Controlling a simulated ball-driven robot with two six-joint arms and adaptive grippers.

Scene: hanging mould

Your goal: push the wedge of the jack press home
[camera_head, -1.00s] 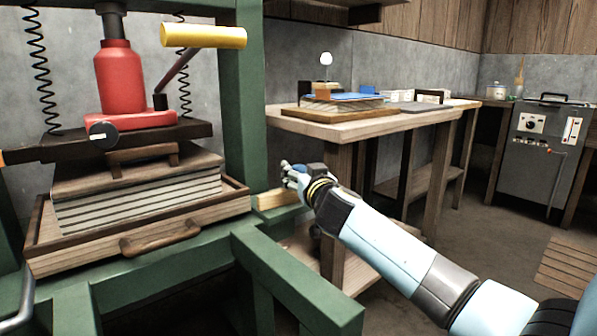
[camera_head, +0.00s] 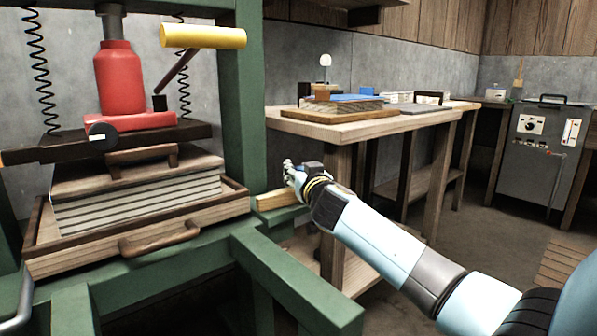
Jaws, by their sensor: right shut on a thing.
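The jack press has a green frame (camera_head: 240,110) with a red jack (camera_head: 119,80) standing on a dark beam over a stack of layered sheets (camera_head: 140,203). The stack lies in a wooden tray (camera_head: 80,258). The pale wooden wedge (camera_head: 278,198) sticks out to the right of the press at the foot of the green post. My right gripper (camera_head: 291,180) is at the wedge's outer end, shut, with its fingers against the wood. The wedge's inner end is hidden by the post. My left gripper is not in view.
A wooden table (camera_head: 350,125) with a blue-topped stack (camera_head: 345,100) stands behind my right arm. A grey cabinet with dials (camera_head: 543,155) is at the far right. A yellow-handled lever (camera_head: 203,37) juts from the jack. Green beams run below the wedge.

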